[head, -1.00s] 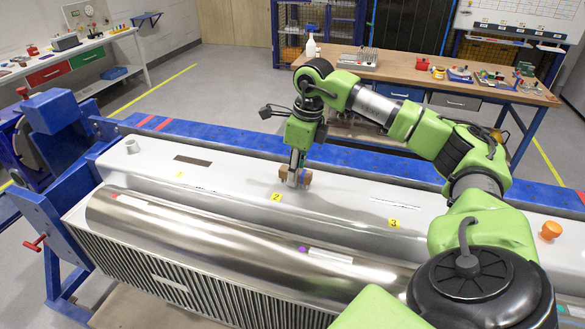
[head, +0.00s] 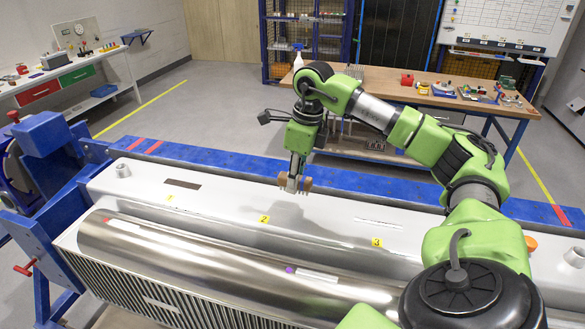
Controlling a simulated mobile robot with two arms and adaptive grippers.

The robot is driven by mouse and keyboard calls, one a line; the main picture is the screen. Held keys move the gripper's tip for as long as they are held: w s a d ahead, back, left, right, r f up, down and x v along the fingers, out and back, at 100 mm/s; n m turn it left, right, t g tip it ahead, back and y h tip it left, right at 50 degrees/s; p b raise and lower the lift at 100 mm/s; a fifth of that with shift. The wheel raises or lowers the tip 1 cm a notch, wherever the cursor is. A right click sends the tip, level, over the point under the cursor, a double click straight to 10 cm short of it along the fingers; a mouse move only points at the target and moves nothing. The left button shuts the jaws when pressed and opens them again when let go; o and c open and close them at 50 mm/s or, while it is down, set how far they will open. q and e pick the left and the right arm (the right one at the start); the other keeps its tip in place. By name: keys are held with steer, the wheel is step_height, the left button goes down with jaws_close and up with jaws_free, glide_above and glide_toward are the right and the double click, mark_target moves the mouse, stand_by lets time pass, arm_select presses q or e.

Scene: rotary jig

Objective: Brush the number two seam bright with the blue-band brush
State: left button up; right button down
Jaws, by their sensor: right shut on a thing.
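My right gripper (head: 294,174) points down and is shut on a small brush with a brown wooden body (head: 308,184) and short bristles. The brush is over the far edge of the white workpiece (head: 225,203), behind and right of the yellow number 2 label (head: 264,219). A blue band on it cannot be made out. I see no dark patch beside label 2. A dark brown seam patch (head: 182,184) lies by label 1 (head: 170,198). A pale seam strip (head: 378,222) lies by label 3 (head: 376,243). My left gripper is out of view.
The workpiece sits in a blue jig frame (head: 365,182). A long polished cylinder (head: 190,257) lies along its near side. Behind is a wooden bench (head: 390,91) with tools and a spray bottle (head: 298,57).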

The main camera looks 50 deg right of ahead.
steer(key=shift+s+d+r+p, duration=0.1)
steer(key=shift+r+p, duration=0.1)
steer(key=shift+r, duration=0.25)
steer(key=shift+s+d+r+p, duration=0.1)
steer(key=shift+r+p, duration=0.05)
steer(key=shift+r, duration=0.45)
steer(key=shift+w+a, duration=0.2)
steer(key=shift+s+d, duration=0.1)
steer(key=shift+s, duration=0.05)
